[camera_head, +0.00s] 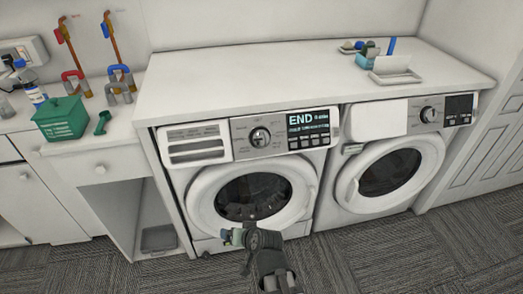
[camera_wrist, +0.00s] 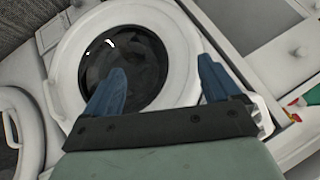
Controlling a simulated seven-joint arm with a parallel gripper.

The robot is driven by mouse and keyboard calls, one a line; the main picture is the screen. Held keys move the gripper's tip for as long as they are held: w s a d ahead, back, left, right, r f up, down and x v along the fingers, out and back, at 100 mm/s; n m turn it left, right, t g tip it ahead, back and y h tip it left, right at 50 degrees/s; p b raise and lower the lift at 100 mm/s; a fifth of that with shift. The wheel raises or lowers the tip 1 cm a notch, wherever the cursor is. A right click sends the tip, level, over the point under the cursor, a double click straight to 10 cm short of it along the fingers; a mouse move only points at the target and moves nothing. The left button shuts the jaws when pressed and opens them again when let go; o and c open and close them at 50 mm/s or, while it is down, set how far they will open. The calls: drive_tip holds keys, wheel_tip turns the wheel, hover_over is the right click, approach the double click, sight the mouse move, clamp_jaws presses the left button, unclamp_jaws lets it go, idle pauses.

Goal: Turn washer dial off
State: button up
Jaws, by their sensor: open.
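The left washer (camera_head: 250,185) is a white front-loader under a white counter. Its round dial (camera_head: 260,137) sits on the grey panel, left of a lit display (camera_head: 308,130) that reads END. The right machine also has a dial (camera_head: 429,114) and a dark display. My gripper (camera_head: 232,236) is low in front of the left washer's door, below and apart from the dial. In the wrist view my gripper (camera_wrist: 162,90) has two blue fingers spread wide with nothing between them. A round door (camera_wrist: 125,65) with dark glass lies beyond them. No dial is clear in the wrist view.
A green box (camera_head: 62,118), pipes and bottles stand on the left counter. A white tray (camera_head: 395,77) and small items are on the counter (camera_head: 250,80) above the machines. A grey bin (camera_head: 158,238) is low at left. Carpet floor (camera_head: 400,255) is clear in front.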

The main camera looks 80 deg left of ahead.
drive_tip(key=w+a+r+m+t+y, duration=0.1)
drive_tip(key=w+a+r+m+y, duration=0.1)
drive_tip(key=a+r+y, duration=0.55)
drive_tip(key=m+t+y, duration=0.2)
drive_tip(key=m+t, duration=0.1)
drive_tip(key=t, duration=0.3)
approach(261, 142)
drive_tip(key=shift+y, duration=0.25)
drive_tip(key=a, duration=0.3)
drive_tip(key=w+a, duration=0.1)
drive_tip(key=a, duration=0.5)
drive_tip(key=shift+w+f, duration=0.15)
drive_tip(key=shift+w, duration=0.2)
drive_tip(key=shift+c, duration=0.3)
drive_tip(key=c, duration=1)
